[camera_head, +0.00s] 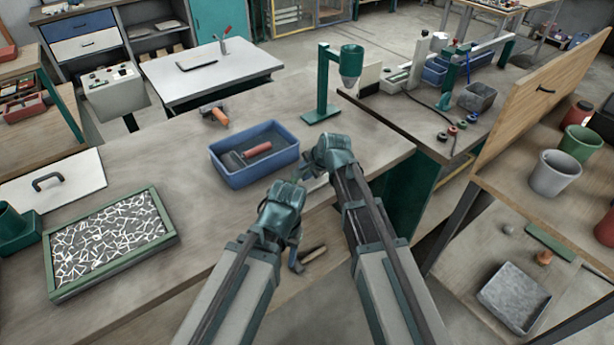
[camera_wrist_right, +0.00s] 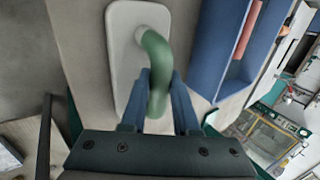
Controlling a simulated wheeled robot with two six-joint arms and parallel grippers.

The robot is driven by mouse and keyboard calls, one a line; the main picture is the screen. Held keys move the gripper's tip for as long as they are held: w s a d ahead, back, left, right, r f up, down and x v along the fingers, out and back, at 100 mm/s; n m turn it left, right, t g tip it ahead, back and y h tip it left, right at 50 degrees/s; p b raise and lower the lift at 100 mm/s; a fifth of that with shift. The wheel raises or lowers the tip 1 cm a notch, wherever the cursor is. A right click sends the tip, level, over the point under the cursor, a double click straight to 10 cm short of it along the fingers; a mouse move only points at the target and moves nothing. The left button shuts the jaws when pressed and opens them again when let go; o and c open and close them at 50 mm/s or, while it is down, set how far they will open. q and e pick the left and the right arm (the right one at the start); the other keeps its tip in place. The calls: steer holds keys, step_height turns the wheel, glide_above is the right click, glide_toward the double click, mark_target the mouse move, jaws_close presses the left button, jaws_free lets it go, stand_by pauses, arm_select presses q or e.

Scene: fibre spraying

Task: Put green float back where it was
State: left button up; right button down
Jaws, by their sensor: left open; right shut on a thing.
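The green float shows in the right wrist view as a pale grey plate with a curved green handle (camera_wrist_right: 155,62). My right gripper (camera_wrist_right: 159,84) is shut on that handle, with a finger on each side. The plate lies over the wooden bench beside the blue tray; I cannot tell whether it touches the bench. In the head view my right gripper (camera_head: 335,155) is just right of the blue tray, and the float is mostly hidden by my grippers. My left gripper (camera_head: 287,197) is open in front of the tray; its fingertips are largely hidden.
The blue tray (camera_head: 228,174) holds a red-handled roller (camera_head: 248,154). A wooden-handled tool (camera_head: 312,254) lies near the bench's front edge. A green-framed panel (camera_head: 167,240) and a white board with a black handle (camera_head: 85,185) are at left. A green stand (camera_head: 322,115) is behind.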

steer(key=shift+a+r, duration=0.1)
steer(key=c, duration=1.1)
jaws_free()
steer(key=shift+f, duration=0.2)
steer(key=o, duration=0.4)
steer(key=shift+o, duration=0.2)
steer(key=shift+r, duration=0.2)
